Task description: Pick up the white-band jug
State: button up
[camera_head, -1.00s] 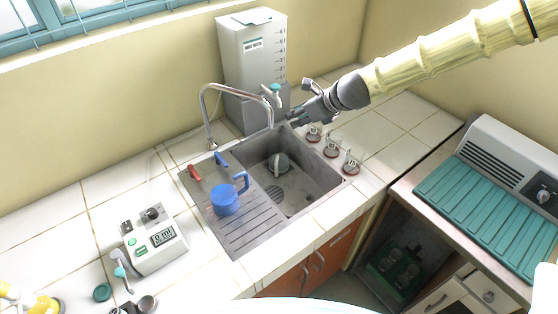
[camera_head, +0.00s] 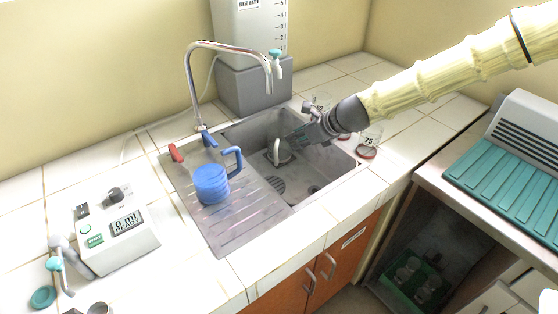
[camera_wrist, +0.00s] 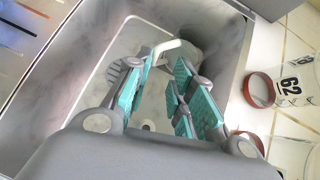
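A grey jug with a white handle (camera_head: 279,153) stands in the sink basin; it is the only jug with white that I see, and a band on it is not clear. In the wrist view its white handle (camera_wrist: 167,47) shows just beyond my fingertips, its body partly hidden by them. My gripper (camera_head: 298,138) reaches down into the sink from the right, close beside the jug. In the wrist view my gripper (camera_wrist: 164,75) has its teal-padded fingers apart, with nothing between the pads.
A blue jug (camera_head: 211,185) stands on the drainboard left of the basin. The tap (camera_head: 230,46) arches over the sink. Glass vessels with red-rimmed bases, one marked 75 (camera_head: 369,140), stand on the tiles right of the sink. The sink walls (camera_wrist: 232,60) surround my gripper.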

jog(key=shift+s+d+f+b+x, duration=0.35)
jog(key=shift+b+x, duration=0.3)
jog(key=shift+x, duration=1.8)
jog(key=shift+s+d+f+b+x, duration=0.2)
jog(key=shift+f+b+x, duration=0.4)
jog(key=shift+x, duration=1.85)
jog(key=shift+s+d+f+b+x, duration=0.3)
jog(key=shift+b+x, duration=0.45)
jog(key=shift+x, duration=1.7)
jog(key=shift+a+r, duration=0.1)
jog(key=shift+r, duration=0.05)
grip_shut()
